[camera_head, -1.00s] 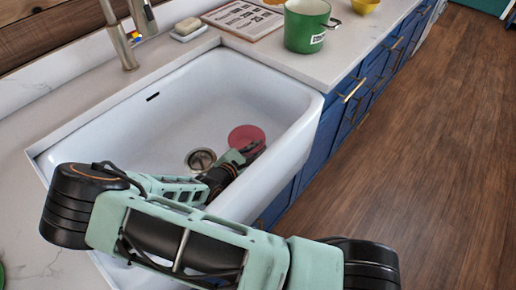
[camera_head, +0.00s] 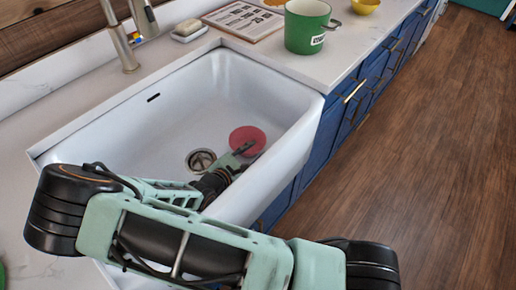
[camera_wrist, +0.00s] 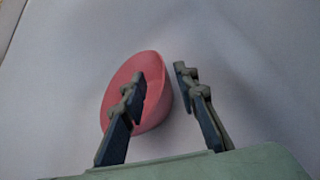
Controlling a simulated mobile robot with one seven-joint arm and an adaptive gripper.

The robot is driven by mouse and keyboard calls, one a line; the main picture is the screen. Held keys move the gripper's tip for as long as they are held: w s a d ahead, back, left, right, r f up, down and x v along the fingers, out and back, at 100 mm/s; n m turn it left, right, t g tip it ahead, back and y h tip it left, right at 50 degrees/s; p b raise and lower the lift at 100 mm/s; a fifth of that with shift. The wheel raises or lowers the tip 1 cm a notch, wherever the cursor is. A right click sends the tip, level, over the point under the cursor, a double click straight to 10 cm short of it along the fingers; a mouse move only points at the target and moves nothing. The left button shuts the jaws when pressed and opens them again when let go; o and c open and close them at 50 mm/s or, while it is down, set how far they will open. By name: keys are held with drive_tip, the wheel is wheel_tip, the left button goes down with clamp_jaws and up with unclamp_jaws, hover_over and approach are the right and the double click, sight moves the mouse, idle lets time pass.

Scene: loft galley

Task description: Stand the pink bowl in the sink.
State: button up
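The pink bowl (camera_head: 247,136) is inside the white sink (camera_head: 185,85), to the right of the drain. In the wrist view the bowl (camera_wrist: 118,92) shows its hollow side, with its outer wall on the right. My gripper (camera_head: 247,150) reaches down into the sink at the bowl's near side. In the wrist view my gripper (camera_wrist: 160,75) has its fingers apart. The left finger overlaps the bowl's hollow and the right finger is outside its wall. A gap shows between the right finger and the bowl; contact at the left finger is unclear.
The drain (camera_head: 201,160) is left of the bowl. The faucet (camera_head: 120,40) rises behind the sink. On the counter are a soap dish (camera_head: 188,34), a printed board (camera_head: 243,20), a green pot (camera_head: 306,28) and a yellow bowl (camera_head: 365,6). The sink's far left is clear.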

drive_tip(key=shift+v, duration=2.4)
